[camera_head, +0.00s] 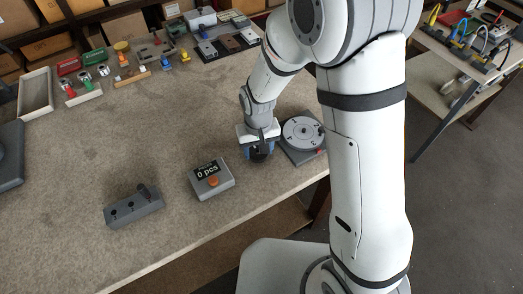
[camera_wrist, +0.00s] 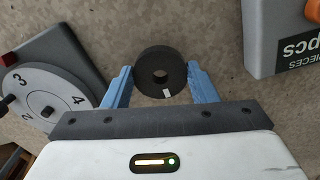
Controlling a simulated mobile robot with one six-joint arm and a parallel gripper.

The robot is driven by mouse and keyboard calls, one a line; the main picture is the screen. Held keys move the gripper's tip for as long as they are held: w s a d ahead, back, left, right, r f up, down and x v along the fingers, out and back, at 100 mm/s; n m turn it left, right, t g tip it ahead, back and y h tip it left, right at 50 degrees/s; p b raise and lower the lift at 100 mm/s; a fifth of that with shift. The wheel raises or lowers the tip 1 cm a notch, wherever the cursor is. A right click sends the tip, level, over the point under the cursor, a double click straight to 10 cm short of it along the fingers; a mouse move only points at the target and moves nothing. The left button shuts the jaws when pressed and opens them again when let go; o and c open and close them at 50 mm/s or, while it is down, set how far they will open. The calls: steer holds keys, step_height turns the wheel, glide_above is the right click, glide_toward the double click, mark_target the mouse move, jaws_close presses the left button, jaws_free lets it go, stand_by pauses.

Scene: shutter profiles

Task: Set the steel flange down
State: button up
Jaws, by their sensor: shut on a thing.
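The steel flange (camera_wrist: 143,77) is a dark grey ring with a round hole and a small white mark on its edge. In the wrist view it sits between the two blue fingers of my gripper (camera_wrist: 160,85), which is shut on it. In the head view my gripper (camera_head: 259,149) points down over the table's front right part, and the flange (camera_head: 259,157) shows as a dark shape below the fingers. I cannot tell whether the flange touches the table.
A grey round dial with numbers (camera_head: 300,131) stands close to the right of my gripper. A counter box reading "0 pcs" (camera_head: 211,181) is to the left, and a grey block with holes (camera_head: 134,206) farther left. Several parts and trays line the back. The table (camera_head: 150,140) is clear mid-left.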

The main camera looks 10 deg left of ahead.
steer(key=shift+f, duration=0.75)
steer(key=shift+f, duration=0.25)
steer(key=o, duration=1.1)
steer(key=shift+r, duration=0.1)
steer(key=shift+o, duration=0.2)
step_height(320, 180, up, 12)
steer(key=s+d+r+m+t, duration=0.1)
steer(key=s+d+r, duration=0.2)
steer(key=d, duration=0.4)
steer(key=s+d+r+m+t, duration=0.1)
steer(key=s+d+r+m, duration=0.1)
steer(key=s+d+r, duration=0.2)
steer(key=s+d+r+m+t, duration=0.1)
steer(key=s+d+r, duration=0.3)
steer(key=d, duration=0.6)
steer(key=shift+s+d+r+b, duration=0.25)
steer(key=shift+s+d+b, duration=0.15)
steer(key=shift+s+b, duration=0.1)
